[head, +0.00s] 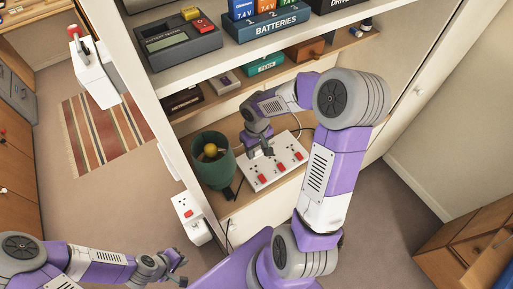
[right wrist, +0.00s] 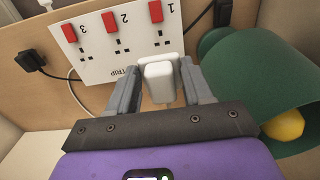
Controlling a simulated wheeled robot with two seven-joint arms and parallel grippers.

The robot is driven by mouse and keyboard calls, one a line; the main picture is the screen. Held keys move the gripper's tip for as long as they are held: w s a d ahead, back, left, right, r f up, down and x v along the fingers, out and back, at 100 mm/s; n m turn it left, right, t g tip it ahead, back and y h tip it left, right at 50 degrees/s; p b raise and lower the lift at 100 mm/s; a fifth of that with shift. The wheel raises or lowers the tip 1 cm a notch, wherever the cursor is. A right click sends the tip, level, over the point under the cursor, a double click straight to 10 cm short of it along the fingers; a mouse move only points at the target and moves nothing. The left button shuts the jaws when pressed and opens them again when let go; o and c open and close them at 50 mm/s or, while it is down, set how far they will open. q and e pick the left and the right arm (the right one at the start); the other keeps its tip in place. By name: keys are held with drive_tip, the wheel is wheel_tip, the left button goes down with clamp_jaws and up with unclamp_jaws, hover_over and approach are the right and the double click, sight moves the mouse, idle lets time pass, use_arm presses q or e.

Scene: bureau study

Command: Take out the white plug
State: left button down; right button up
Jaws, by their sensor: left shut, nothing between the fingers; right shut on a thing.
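A white power strip (head: 275,165) with red switches lies on the low shelf of the bureau. In the right wrist view its numbered sockets 1, 2 and 3 (right wrist: 100,55) show their open slots. My right gripper (head: 262,151) is over the strip. In the right wrist view its fingers (right wrist: 158,92) are shut on the white plug (right wrist: 160,76), in front of the strip near socket 1. The gap between plug and strip is hard to judge. The plug is hidden in the head view. My left gripper (head: 176,268) is shut and empty, low at the left.
A green bin (head: 213,168) with a yellow ball stands beside the strip. Black plugs (right wrist: 30,56) and a white cable (right wrist: 72,88) are near the strip. A shelf above holds a battery tester (head: 178,40) and a batteries box (head: 268,25). A wall socket (head: 186,208) is at the left.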

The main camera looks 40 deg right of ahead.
drive_tip(key=shift+r+p, duration=1.15)
drive_tip(key=shift+r, duration=0.6)
drive_tip(key=shift+f, duration=0.15)
